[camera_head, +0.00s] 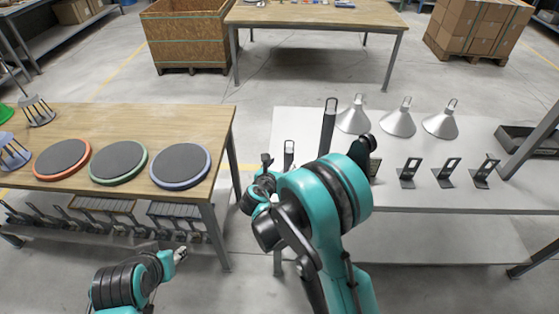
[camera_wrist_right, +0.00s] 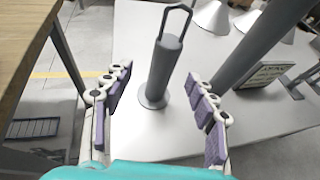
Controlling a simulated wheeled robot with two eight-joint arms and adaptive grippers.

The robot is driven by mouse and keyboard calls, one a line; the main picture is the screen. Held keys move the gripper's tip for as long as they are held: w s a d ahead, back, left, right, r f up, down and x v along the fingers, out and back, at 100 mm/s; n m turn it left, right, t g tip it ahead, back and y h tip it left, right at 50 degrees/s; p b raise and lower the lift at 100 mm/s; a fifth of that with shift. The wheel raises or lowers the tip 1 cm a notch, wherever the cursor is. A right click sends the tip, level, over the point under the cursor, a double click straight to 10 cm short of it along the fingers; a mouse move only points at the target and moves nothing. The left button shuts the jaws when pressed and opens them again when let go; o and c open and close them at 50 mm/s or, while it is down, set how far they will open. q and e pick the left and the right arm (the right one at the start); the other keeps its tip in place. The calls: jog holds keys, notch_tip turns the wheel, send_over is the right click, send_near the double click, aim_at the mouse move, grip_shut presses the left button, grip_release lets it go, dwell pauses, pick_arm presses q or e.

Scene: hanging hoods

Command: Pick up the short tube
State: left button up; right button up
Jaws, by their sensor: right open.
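The short tube (camera_head: 289,150) is a dark grey upright cylinder with a loop handle and a round foot. It stands near the left edge of the white table, its lower part hidden by my right arm in the head view. My right gripper (camera_head: 266,172) is open beside it. In the right wrist view the short tube (camera_wrist_right: 163,72) stands between the spread purple-padded fingers of the gripper (camera_wrist_right: 158,85), with gaps on both sides. A taller tube (camera_head: 328,125) stands just right of it. My left gripper (camera_head: 180,255) is low by the wooden table; its jaws are unclear.
The white table (camera_head: 440,198) also bears several silver cone hoods (camera_head: 398,122) and black brackets (camera_head: 445,172). A small sign plate (camera_wrist_right: 262,77) stands right of the tubes. A wooden table (camera_head: 205,125) with round discs (camera_head: 118,160) is at left, across a floor gap.

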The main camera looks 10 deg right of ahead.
aim_at(287, 160)
jog(key=x, duration=0.3)
jog(key=shift+s+d+f+b, duration=0.1)
jog(key=shift+s+d+b, duration=0.1)
jog(key=shift+b, duration=0.2)
jog(key=b+x, duration=0.1)
jog(key=x, duration=0.4)
jog(key=shift+b, duration=0.4)
jog(key=shift+s, duration=0.1)
grip_shut()
